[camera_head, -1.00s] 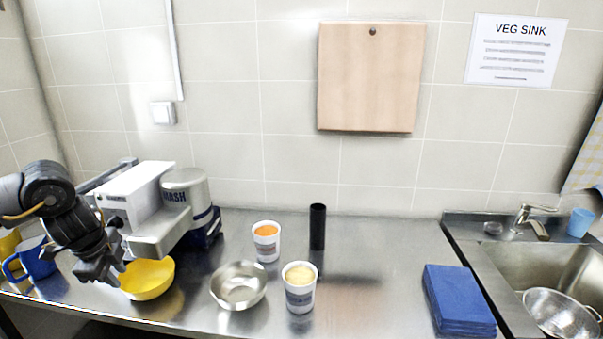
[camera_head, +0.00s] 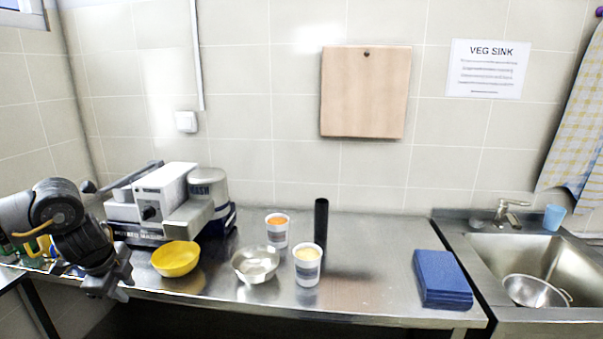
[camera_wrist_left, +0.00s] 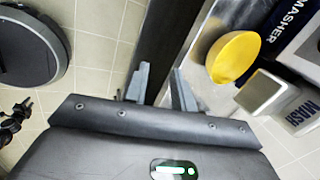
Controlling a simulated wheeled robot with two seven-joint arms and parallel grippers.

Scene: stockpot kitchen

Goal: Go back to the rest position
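My left gripper (camera_head: 110,285) hangs at the front left edge of the steel counter (camera_head: 350,285) in the head view, pointing down. It is left of and nearer than the yellow bowl (camera_head: 176,258), and apart from it. In the left wrist view its two fingers (camera_wrist_left: 160,88) stand apart with nothing between them, and the yellow bowl (camera_wrist_left: 233,57) lies beyond them to the right. My right gripper is not in the head view. A small dark jointed shape (camera_wrist_left: 14,122) at the left edge of the wrist view may be it, too small to read.
The masher machine (camera_head: 165,205) stands behind the yellow bowl. A metal bowl (camera_head: 256,264), two filled cups (camera_head: 277,232) (camera_head: 307,266) and a black cylinder (camera_head: 321,220) stand mid-counter. Folded blue cloths (camera_head: 441,278) lie right, beside the sink (camera_head: 520,262) with a colander (camera_head: 535,291).

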